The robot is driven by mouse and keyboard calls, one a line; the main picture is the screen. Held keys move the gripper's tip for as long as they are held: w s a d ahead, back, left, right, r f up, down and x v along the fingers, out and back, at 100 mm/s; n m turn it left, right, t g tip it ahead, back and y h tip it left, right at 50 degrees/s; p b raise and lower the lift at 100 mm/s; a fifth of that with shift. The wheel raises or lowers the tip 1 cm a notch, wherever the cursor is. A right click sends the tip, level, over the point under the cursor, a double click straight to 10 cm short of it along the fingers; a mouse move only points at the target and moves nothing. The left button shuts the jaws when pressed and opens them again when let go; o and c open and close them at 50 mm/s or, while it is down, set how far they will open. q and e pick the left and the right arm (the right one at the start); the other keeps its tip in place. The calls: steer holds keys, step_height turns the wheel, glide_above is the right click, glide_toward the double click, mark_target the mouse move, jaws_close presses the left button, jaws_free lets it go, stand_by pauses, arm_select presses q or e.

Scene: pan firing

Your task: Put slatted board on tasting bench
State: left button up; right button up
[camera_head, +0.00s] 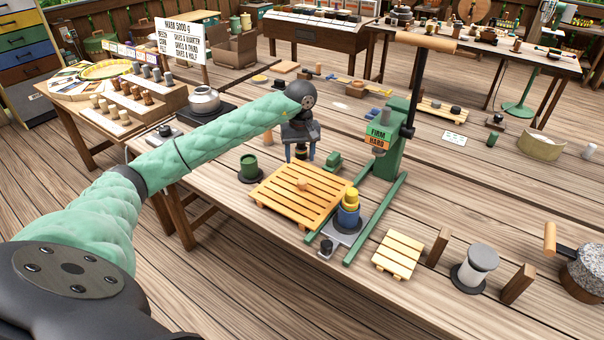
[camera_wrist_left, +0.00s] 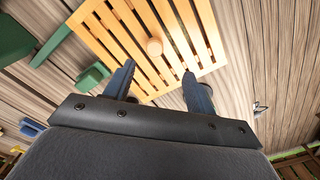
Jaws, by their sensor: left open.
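The slatted board (camera_head: 275,190), orange-yellow with a round knob at its middle, lies flat on the long wooden table. In the left wrist view the slatted board (camera_wrist_left: 187,32) fills the top middle, its knob between and beyond my fingers. My left gripper (camera_head: 300,157) is open and empty, above the board's far edge; its two fingers (camera_wrist_left: 158,74) are spread apart. A smaller pale slatted piece (camera_head: 398,255) lies nearer the front edge. I cannot tell for certain which bench is the tasting bench. My right gripper is not in view.
A green press (camera_head: 389,140) stands right of the board, with a yellow-and-blue stack (camera_head: 348,207) between its rails. A green cup (camera_head: 249,166) is close on the left. A side table (camera_head: 88,135) and a back-right table (camera_head: 545,66) hold small items.

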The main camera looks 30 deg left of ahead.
mark_target(302, 180)
arm_select(q)
steer(key=f+n, duration=0.2)
steer(key=a+f+n+h+p, duration=0.1)
steer(key=f+n, duration=0.1)
steer(key=shift+w+a+n, duration=0.15)
steer(key=shift+a+n, duration=0.05)
steer(key=shift+n, duration=0.2)
steer(key=shift+w+d+f+n+h, duration=0.1)
steer(key=shift+n+h, duration=0.05)
steer(key=shift+n, duration=0.3)
steer(key=shift+w+d+f+n+h, duration=0.1)
steer(key=shift+n+h, duration=0.05)
steer(key=shift+n, duration=0.3)
steer(key=shift+d+f+p, duration=0.15)
steer(key=shift+f+p, duration=0.5)
steer(key=shift+f, duration=0.55)
steer(key=f+p, duration=0.1)
steer(key=f, duration=0.1)
steer(key=f+p, duration=0.2)
steer(key=shift+d, duration=0.4)
steer(key=shift+f, duration=0.55)
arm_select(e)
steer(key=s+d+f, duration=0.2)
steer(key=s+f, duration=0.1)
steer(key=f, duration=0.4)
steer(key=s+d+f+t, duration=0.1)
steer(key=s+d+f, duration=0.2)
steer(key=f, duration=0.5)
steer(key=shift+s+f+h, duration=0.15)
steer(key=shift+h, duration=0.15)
